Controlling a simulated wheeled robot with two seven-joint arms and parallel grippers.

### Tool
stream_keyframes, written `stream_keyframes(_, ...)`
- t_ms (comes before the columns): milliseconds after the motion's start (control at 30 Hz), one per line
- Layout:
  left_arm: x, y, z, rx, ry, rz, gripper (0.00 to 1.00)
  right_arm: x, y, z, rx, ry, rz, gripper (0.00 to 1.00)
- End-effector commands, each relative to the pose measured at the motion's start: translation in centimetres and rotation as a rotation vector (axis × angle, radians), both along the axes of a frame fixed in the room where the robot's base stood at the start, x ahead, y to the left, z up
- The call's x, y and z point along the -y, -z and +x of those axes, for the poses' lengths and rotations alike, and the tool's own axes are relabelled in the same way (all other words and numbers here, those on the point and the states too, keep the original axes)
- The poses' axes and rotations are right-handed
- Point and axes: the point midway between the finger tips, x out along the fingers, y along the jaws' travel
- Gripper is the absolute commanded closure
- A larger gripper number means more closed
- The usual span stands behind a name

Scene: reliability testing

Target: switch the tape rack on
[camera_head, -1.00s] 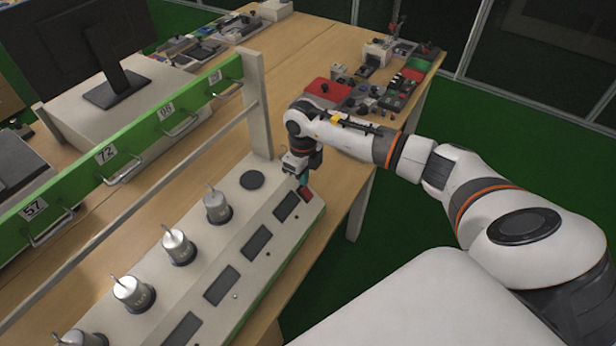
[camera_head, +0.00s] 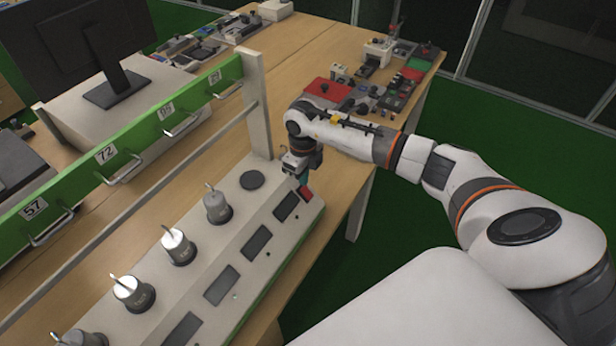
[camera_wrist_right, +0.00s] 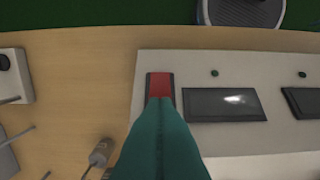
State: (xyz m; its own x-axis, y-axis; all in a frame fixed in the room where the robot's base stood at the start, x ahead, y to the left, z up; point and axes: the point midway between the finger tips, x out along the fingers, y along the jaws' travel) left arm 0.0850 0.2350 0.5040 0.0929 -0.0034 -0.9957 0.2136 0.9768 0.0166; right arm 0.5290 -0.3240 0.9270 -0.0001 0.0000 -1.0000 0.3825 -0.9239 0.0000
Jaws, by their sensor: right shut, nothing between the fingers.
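The tape rack (camera_head: 160,285) is a long pale box with a row of silver cylinders and dark display windows on top. A red rocker switch (camera_head: 306,192) sits at its right end; in the right wrist view the switch (camera_wrist_right: 160,84) lies in a dark frame. My right gripper (camera_head: 302,181) is shut and empty, pointing down at the switch. Its teal fingers (camera_wrist_right: 160,104) cover the switch's lower part in the wrist view. I cannot tell whether the tips touch it. My left gripper is not in view.
A green rail (camera_head: 135,145) with numbered labels and handles runs behind the cylinders, joined to a pale upright post (camera_head: 258,105). A monitor (camera_head: 80,45) stands at the back left. Red and dark devices (camera_head: 375,90) crowd the table's far right. Bare wood (camera_head: 290,60) lies between.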

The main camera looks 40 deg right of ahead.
Motion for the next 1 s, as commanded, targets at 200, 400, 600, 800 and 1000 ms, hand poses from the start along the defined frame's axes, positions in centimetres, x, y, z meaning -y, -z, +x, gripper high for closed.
stream_keyframes(200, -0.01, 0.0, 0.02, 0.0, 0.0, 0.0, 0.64, -0.01, 0.0, 0.0, 0.0, 0.0, 0.0, 1.0)
stream_keyframes(400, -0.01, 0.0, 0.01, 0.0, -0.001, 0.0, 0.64, 0.0, 0.0, 0.0, 0.0, 0.0, 0.0, 1.0)
stream_keyframes(600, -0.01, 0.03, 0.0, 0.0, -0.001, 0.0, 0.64, 0.0, 0.04, 0.0, 0.0, 0.0, 0.0, 1.0)
stream_keyframes(800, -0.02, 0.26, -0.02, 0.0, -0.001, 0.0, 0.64, 0.0, 0.31, 0.0, 0.0, 0.0, 0.0, 1.0)
stream_keyframes(1000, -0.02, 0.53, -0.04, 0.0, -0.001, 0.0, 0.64, 0.01, 0.61, 0.0, 0.0, 0.0, 0.0, 1.0)
